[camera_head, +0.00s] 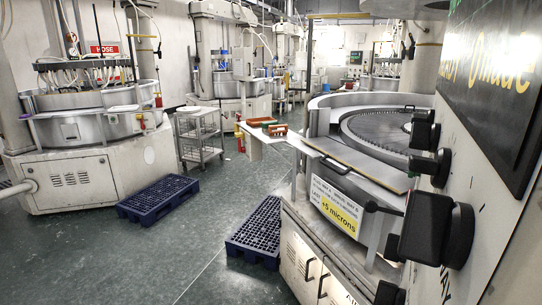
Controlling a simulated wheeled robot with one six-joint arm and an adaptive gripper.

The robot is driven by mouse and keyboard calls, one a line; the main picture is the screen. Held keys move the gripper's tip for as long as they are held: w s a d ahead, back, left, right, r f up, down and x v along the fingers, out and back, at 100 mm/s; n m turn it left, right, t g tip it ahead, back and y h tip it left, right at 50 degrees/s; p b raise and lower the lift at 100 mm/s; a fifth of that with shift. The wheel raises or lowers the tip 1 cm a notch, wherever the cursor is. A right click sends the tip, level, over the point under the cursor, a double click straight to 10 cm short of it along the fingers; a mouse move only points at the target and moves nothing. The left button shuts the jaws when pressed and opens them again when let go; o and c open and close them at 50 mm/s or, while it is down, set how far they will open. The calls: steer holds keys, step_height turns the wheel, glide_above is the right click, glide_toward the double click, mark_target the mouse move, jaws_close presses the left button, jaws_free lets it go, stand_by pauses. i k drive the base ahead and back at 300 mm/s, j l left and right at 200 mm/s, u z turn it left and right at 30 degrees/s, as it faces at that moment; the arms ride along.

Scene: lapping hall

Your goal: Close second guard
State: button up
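The near lapping machine at the right has a round dark lapping plate (372,130) inside a curved grey guard wall (322,103). A flat front section with a tan top (358,163) and small handles runs along its front. Below it hangs a panel with a yellow "+5 microns" label (338,215). Another machine at the left has a round grey guard (72,128) around its top. Which guard is the second, and how far each is shut, I cannot tell. My gripper is not in view.
Blue pallets lie on the floor at the left (158,198) and beside the near machine (257,228). A wire cart (199,138) stands farther back. A small table (262,135) holds coloured trays. Black knobs (437,235) project from the right panel. The left foreground floor is clear.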

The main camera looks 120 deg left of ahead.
mark_target(396, 181)
steer(key=u, duration=2.7)
